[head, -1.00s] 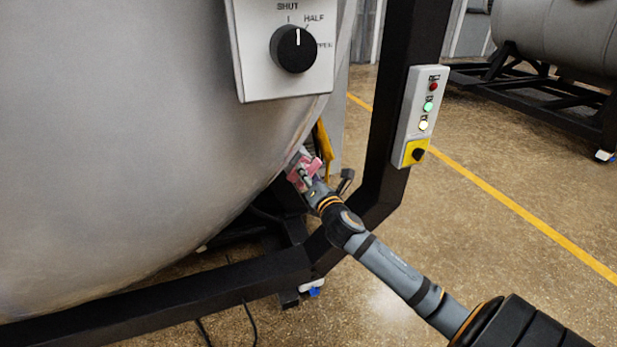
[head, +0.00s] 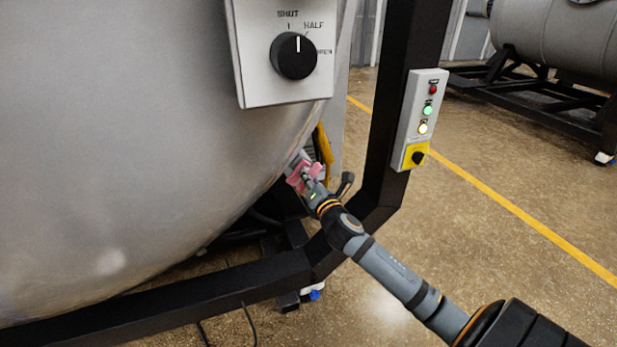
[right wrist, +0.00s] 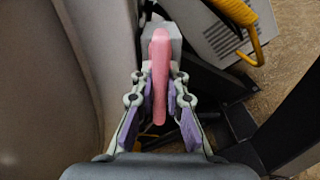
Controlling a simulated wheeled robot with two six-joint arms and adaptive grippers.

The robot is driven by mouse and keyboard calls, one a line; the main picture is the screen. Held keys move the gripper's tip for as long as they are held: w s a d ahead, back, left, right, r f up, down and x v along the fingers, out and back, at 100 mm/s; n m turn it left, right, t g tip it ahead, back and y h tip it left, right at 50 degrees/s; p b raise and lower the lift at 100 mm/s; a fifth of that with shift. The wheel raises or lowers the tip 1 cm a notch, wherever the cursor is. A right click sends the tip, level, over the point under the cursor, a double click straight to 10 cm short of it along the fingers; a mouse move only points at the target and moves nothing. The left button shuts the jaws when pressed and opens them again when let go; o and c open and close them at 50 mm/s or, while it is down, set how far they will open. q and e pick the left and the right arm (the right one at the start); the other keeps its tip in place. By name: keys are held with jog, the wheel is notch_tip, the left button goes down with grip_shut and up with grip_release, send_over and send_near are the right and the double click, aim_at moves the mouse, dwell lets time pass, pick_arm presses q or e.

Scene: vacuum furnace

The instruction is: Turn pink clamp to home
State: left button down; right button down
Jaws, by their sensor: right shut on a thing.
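The pink clamp (head: 297,180) sits at the lower right rim of the big grey furnace vessel (head: 140,130). In the right wrist view the clamp's pink handle (right wrist: 160,78) runs up and down the picture, in front of a grey block (right wrist: 172,38). My right gripper (right wrist: 159,92) has its two fingers on either side of the handle and is shut on it. In the head view my right gripper (head: 306,178) partly hides the clamp. My left gripper is in neither view.
A knob panel marked SHUT and HALF (head: 260,85) is on the vessel above. A black frame post (head: 395,110) carries a button box (head: 419,118) to the right of the clamp. A yellow hose (right wrist: 240,14) passes near the gripper. Open floor lies to the right.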

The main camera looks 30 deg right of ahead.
jog(key=shift+r, duration=0.1)
jog(key=shift+m+p, duration=0.35)
jog(key=shift+m, duration=0.55)
jog(key=m+p, duration=0.1)
jog(key=m, duration=0.1)
jog(key=shift+m, duration=0.4)
jog(key=m+p, duration=0.1)
jog(key=m, duration=0.1)
jog(key=shift+m, duration=0.3)
jog(key=m, duration=0.4)
jog(key=shift+m, duration=0.3)
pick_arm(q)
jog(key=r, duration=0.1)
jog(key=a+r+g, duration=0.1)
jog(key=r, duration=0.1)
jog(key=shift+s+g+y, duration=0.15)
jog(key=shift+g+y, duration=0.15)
pick_arm(e)
jog(key=m, duration=0.5)
jog(key=shift+m, duration=0.5)
